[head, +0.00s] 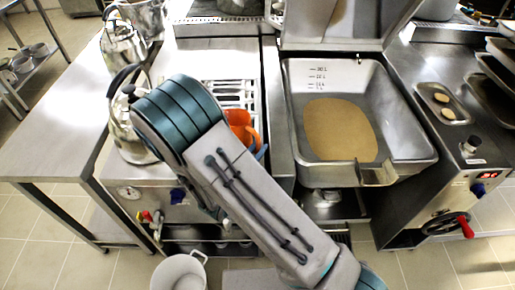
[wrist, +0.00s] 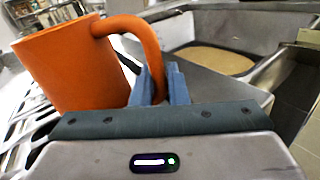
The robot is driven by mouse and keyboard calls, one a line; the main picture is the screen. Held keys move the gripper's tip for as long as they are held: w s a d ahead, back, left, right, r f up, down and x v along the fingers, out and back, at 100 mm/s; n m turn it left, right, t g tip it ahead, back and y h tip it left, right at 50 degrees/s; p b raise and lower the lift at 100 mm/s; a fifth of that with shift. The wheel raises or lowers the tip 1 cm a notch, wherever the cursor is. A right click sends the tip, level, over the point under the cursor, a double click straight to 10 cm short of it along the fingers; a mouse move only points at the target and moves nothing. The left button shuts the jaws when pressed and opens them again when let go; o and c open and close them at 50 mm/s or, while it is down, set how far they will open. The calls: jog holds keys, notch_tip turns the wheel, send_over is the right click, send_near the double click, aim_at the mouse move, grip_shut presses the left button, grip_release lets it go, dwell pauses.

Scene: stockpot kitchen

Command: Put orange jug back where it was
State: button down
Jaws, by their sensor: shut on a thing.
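The orange jug (wrist: 72,68) fills the left of the wrist view, with its handle (wrist: 145,38) curving down to the right. My gripper (wrist: 160,84) has its blue fingers shut on the handle. The jug looks slightly tilted. In the head view the jug (head: 238,122) shows only in part behind my arm, over the slatted grate (head: 238,92) on the counter. Whether its base touches the grate cannot be told. The fingertips are mostly hidden by my arm in the head view.
Right of the jug is a deep steel pan (head: 400,135) holding a brown liquid (head: 340,130), its lid raised. Steel kettles (head: 124,45) stand at the left. A white bucket (head: 179,272) is on the floor. The left steel table (head: 55,125) has a clear top.

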jog(key=shift+f, duration=0.1)
jog(key=c, duration=1.8)
grip_release()
jog(key=shift+f, duration=0.15)
jog(key=o, duration=0.4)
